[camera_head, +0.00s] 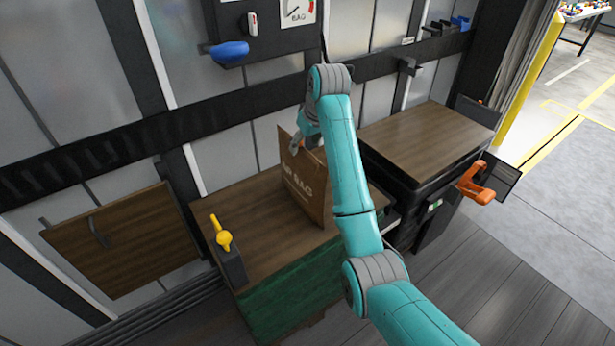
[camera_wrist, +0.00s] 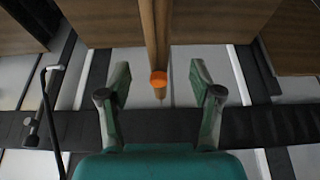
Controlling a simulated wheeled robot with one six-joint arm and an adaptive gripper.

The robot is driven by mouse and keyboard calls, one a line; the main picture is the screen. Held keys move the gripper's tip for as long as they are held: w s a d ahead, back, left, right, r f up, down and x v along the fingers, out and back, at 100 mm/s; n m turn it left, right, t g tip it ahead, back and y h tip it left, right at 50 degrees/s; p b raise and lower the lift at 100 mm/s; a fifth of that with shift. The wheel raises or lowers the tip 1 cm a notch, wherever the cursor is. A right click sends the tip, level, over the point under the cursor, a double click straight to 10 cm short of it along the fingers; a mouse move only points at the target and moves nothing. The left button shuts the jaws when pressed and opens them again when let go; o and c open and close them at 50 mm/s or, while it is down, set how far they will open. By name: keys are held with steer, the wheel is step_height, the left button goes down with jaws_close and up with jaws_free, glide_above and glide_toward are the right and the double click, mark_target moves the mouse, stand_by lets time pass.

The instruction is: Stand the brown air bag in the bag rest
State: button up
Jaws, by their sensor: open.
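The brown air bag (camera_head: 304,190) stands upright on the wooden top (camera_head: 250,232) of a green box, its printed face toward the lower left. My gripper (camera_head: 297,146) is at the bag's upper part, partly behind my arm. In the wrist view, my gripper (camera_wrist: 158,82) is open, a finger on each side. The bag's narrow edge (camera_wrist: 155,30) shows centred between and beyond the fingertips, with clear space on both sides. An orange cap (camera_wrist: 158,79) shows at the near end of this edge. I cannot pick out the bag rest for certain; my arm and the bag hide part of the box top.
A yellow-handled lever (camera_head: 223,237) stands at the box's left edge. A second wooden top (camera_head: 425,140) with an orange handle (camera_head: 476,188) is at right. A folded wooden panel (camera_head: 125,240) is at left.

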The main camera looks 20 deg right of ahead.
mark_target(299, 156)
steer(key=shift+w+x, duration=0.1)
steer(key=shift+x, duration=1.95)
steer(key=shift+w+x, duration=0.15)
steer(key=shift+x, duration=1.9)
steer(key=shift+r, duration=0.1)
jaws_close()
